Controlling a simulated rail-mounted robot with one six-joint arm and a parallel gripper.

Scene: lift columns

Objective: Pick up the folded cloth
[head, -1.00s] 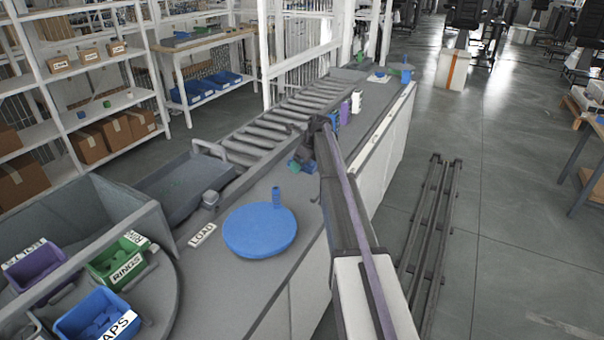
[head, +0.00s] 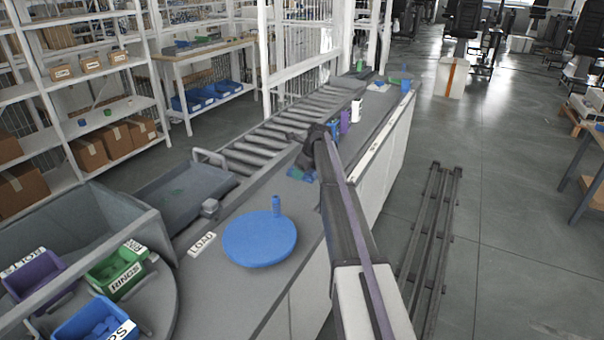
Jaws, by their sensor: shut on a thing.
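A small blue and teal folded cloth (head: 301,174) shows at the end of my arm, over the grey counter beyond the round blue disc. My gripper (head: 313,148) is at the cloth and shut on it. The fingertips are dark, small and partly hidden by my own arm. I cannot tell whether the cloth still touches the counter.
A round blue disc (head: 260,240) with a small blue post lies on the counter (head: 225,275) near a LOAD label (head: 202,244). A roller conveyor (head: 265,140) runs behind. Purple (head: 345,122) and white (head: 356,110) bottles stand beyond my gripper. Part bins (head: 118,272) are front left.

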